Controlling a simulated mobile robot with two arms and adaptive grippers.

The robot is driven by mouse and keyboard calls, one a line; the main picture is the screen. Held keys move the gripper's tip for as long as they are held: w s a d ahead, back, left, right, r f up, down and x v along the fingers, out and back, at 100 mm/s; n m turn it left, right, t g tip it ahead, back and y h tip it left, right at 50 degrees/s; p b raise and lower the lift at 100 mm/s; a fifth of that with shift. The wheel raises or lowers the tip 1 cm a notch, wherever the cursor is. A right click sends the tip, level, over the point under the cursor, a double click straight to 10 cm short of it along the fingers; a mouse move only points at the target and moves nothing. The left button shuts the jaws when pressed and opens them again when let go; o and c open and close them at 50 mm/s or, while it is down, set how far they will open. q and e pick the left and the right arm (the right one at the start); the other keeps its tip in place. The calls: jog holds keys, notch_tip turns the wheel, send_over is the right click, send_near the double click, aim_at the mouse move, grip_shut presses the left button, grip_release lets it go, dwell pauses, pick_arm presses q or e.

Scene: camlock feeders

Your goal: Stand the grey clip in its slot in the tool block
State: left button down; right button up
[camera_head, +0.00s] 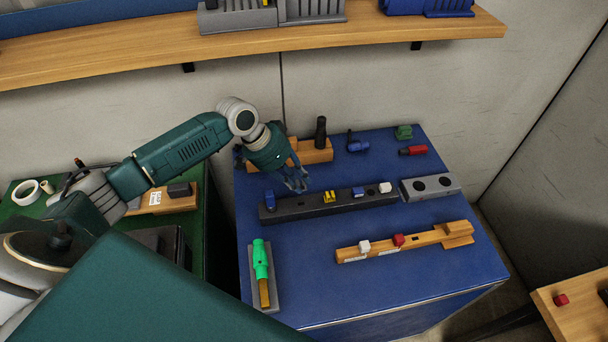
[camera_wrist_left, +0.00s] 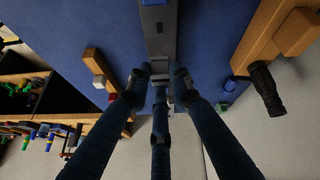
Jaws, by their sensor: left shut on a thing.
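A long dark grey block (camera_head: 310,208), which I take for the tool block, lies across the blue table. It carries blue, yellow, blue and white pieces. It also shows in the left wrist view (camera_wrist_left: 157,15). My left gripper (camera_head: 299,187) is low over its left half, fingers pointing down. In the left wrist view, its fingertips (camera_wrist_left: 160,78) are close together over the block, shut on a small grey piece, apparently the grey clip (camera_wrist_left: 159,68). The fingers hide most of it, and I cannot tell whether it touches the block. My right gripper is not in view.
A grey block with two holes (camera_head: 431,187) stands at the right end. A wooden rail (camera_head: 431,238) with white and red pieces and a green-handled tool (camera_head: 261,262) lie in front. Behind are a wooden block (camera_head: 317,155) and an upright black tool (camera_head: 320,132).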

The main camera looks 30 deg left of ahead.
pick_arm(q)
jog(key=shift+w+a, duration=0.1)
jog(key=shift+w, duration=0.15)
jog(key=shift+s+r, duration=0.1)
jog(key=shift+s, duration=0.15)
jog(key=shift+w+p, duration=0.1)
jog(key=shift+p, duration=0.35)
jog(key=shift+f, duration=0.35)
jog(key=shift+f+b, duration=0.6)
jog(key=shift+f, duration=0.05)
jog(key=shift+f+b, duration=0.9)
jog(key=shift+f, duration=0.9)
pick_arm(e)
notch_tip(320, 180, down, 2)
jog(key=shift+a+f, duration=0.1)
pick_arm(q)
jog(key=shift+f, duration=0.2)
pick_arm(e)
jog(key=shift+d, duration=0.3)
